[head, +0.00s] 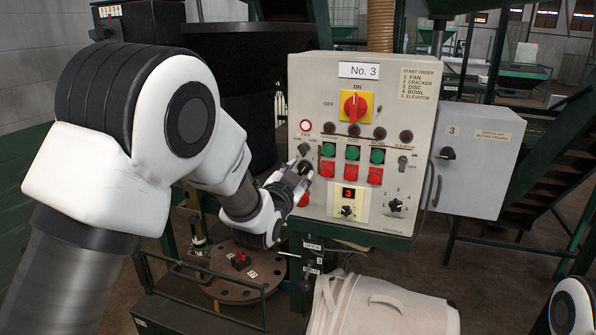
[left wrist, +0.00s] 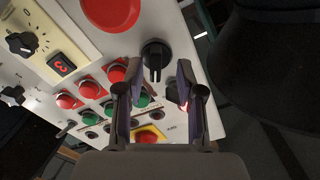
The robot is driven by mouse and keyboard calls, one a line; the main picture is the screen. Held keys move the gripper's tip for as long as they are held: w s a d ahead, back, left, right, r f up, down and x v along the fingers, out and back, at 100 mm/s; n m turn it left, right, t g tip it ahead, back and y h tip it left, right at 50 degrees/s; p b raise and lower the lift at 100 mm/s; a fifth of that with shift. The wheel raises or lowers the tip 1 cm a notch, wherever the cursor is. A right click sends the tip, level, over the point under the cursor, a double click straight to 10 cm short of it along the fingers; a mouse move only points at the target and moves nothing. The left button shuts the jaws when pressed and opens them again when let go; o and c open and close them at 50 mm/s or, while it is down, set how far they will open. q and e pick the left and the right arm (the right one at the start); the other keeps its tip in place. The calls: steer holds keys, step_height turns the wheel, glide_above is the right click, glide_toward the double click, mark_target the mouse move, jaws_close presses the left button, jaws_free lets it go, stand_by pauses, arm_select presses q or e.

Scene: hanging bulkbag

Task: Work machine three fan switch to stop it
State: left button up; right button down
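The grey control panel (head: 340,85) marked No. 3 faces me in the head view. Its fan switch is a black rotary knob (left wrist: 155,55) with a white line, in the left wrist view between the big red button (left wrist: 110,12) and a glowing red lamp (left wrist: 183,106). The fan lamp (head: 305,126) is lit in the head view. My left gripper (head: 298,177) is at the panel's left side, partly covering the knob. In the left wrist view its two fingers (left wrist: 156,80) are apart, one each side of the knob; contact is unclear. My right gripper is out of view.
Green and red push buttons (head: 352,163) sit close right of the gripper, with a red-yellow main switch (head: 355,106) above. A grey box (head: 480,155) adjoins the panel at right. A white bulk bag (head: 380,305) stands below.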

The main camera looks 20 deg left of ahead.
arm_select(q)
steer(key=c, duration=0.5)
steer(key=shift+w+d, duration=0.1)
steer(key=shift+d, duration=0.15)
jaws_close()
